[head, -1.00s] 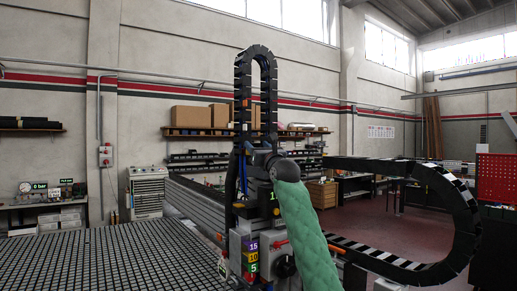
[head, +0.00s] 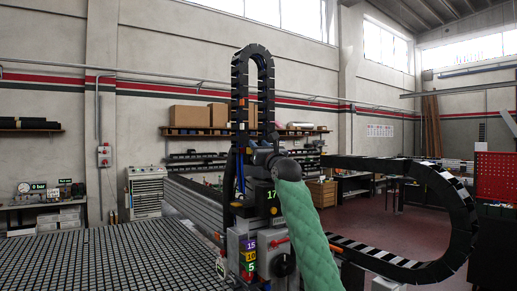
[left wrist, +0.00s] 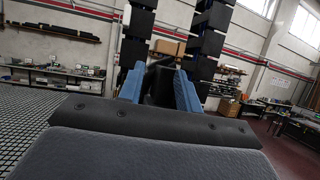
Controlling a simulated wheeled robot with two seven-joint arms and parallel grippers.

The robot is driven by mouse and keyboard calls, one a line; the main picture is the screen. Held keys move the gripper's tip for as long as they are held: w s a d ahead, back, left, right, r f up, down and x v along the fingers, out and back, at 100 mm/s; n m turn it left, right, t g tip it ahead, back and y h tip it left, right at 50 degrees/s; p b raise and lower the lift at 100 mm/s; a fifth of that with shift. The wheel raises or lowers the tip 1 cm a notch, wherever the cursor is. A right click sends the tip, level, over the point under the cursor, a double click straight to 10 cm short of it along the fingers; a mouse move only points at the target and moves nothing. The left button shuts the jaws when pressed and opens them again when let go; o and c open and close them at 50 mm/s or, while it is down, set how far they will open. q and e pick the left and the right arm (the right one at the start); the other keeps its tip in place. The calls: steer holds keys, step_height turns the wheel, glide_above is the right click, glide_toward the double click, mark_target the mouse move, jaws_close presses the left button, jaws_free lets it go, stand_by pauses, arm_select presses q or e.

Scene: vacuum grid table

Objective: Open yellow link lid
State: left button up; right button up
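A tall black cable chain (head: 239,80) loops upright above the machine head in the head view. One small orange-yellow link (head: 244,103) shows on its left run; I cannot make out its lid or whether it is open. In the left wrist view, my left gripper (left wrist: 158,88) has its two blue fingers apart. A dark shape stands between or behind them; I cannot tell whether they touch it. Black chain runs (left wrist: 208,38) rise beyond the fingers. In the head view, my left gripper cannot be told apart from the dark machine parts. My right gripper is not in view.
The black grid table (head: 110,260) fills the lower left and is bare. Another cable chain (head: 460,220) curves at the right. Shelves and benches stand along the wall.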

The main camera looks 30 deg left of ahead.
mark_target(246, 149)
arm_select(q)
steer(key=shift+w+a+f, duration=0.15)
steer(key=shift+a+f, duration=0.3)
steer(key=shift+f, duration=0.4)
steer(key=shift+s+d+f+b, duration=0.2)
steer(key=shift+s+f, duration=0.05)
steer(key=shift+s, duration=0.6)
steer(key=shift+s+d+f+b, duration=0.15)
steer(key=shift+s+f+b, duration=0.1)
steer(key=shift+s, duration=0.65)
steer(key=shift+s+d+f+b, duration=0.2)
steer(key=shift+s, duration=0.65)
steer(key=shift+s+d+f+b, duration=0.2)
steer(key=shift+s+f, duration=0.1)
steer(key=shift+s, duration=0.35)
steer(key=shift+s+d+f+b, duration=0.1)
steer(key=shift+s+f+b, duration=0.15)
steer(key=shift+s, duration=0.35)
